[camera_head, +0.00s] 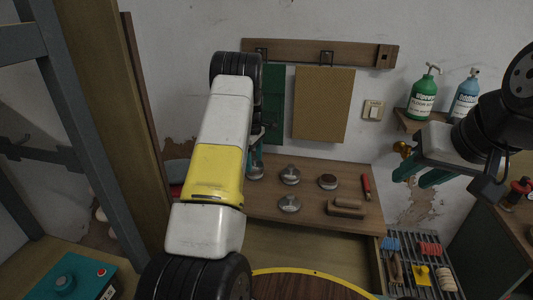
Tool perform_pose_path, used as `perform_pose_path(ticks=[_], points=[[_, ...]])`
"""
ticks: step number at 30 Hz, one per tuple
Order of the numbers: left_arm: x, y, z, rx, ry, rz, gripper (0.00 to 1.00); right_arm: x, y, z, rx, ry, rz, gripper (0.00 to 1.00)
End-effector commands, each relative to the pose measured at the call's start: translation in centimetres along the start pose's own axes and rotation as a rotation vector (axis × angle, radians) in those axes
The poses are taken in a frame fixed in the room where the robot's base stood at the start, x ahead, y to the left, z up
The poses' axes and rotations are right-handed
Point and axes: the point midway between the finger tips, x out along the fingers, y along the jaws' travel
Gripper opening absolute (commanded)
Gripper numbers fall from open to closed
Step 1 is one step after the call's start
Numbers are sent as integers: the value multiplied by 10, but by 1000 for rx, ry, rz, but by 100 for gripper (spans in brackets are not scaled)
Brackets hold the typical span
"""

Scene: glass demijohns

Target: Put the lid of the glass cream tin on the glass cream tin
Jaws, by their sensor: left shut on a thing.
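An open round tin (328,181) with dark reddish-brown content stands on the wooden worktop. To its left is a silvery round piece with a knob (290,175), and a similar one (289,204) lies nearer the front. Which is the glass cream tin or its lid, I cannot tell for sure. My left gripper (257,158) is at the worktop's left part, mostly hidden behind my arm, shut on a small silvery object (254,173) that I see only partly. My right gripper (420,176) is open and empty, right of the worktop.
A red-handled tool (366,186) and a wooden block (346,208) lie at the worktop's (262,210) right. A green bottle (423,97) and a blue bottle (465,98) stand on a wall shelf. A slatted rack (405,258) with small items is at lower right.

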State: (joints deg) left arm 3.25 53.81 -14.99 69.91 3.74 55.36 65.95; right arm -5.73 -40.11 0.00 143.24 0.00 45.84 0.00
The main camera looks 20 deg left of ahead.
Motion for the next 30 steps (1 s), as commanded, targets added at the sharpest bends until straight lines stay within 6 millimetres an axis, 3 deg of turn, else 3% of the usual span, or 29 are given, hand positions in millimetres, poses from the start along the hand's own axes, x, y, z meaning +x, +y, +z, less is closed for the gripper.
perform_pose_path(ticks=[30], points=[[8,0,0,0,0,0,0,0,0,0,0,0,0,36]])
